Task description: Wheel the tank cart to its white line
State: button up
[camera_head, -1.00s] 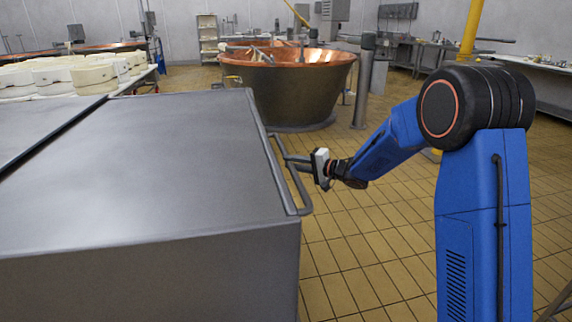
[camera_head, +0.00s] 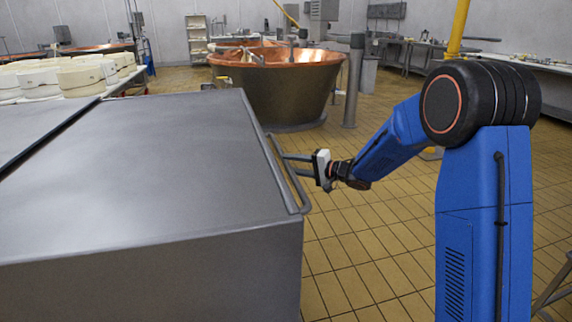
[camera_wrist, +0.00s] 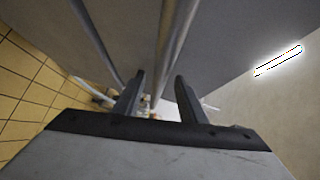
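The tank cart (camera_head: 150,165) is a large grey steel box with a flat top, filling the left and middle of the head view. A tubular handle (camera_head: 299,194) runs along its right side. My gripper (camera_head: 292,164) is at this handle, roughly halfway along it. In the wrist view the two dark fingers (camera_wrist: 160,85) stand apart. A grey bar (camera_wrist: 175,40) runs between them with visible space on each side, so they are not clamped on it. I see no white line on the floor in either view.
A copper vat (camera_head: 285,95) stands beyond the cart, with a grey post (camera_head: 353,85) beside it. A table with white cheese moulds (camera_head: 80,80) is at the far left. Tiled floor (camera_head: 395,225) is free right of the cart. Benches (camera_head: 530,75) line the right wall.

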jog(key=v, duration=1.4)
jog(key=shift+d, duration=0.1)
jog(key=s+d+r+t+h, duration=0.1)
jog(key=d+r+t+h, duration=0.5)
jog(key=d+r+h, duration=0.3)
jog(key=s+d+g+h, duration=0.1)
jog(key=s+d+h, duration=0.5)
jog(key=s+d, duration=0.45)
jog(key=s+f+n+g, duration=0.1)
jog(key=s+f+g, duration=0.1)
jog(key=s, duration=0.9)
jog(key=s+a+f+n+g, duration=0.1)
jog(key=s+f+n+g, duration=0.1)
jog(key=s, duration=0.9)
jog(key=s+a+f+n+g, duration=0.1)
jog(key=s+f+g, duration=0.3)
jog(key=s, duration=0.7)
jog(key=shift+s+a+f+y, duration=0.2)
jog(key=shift+s+f+y, duration=0.1)
jog(key=shift+f, duration=0.25)
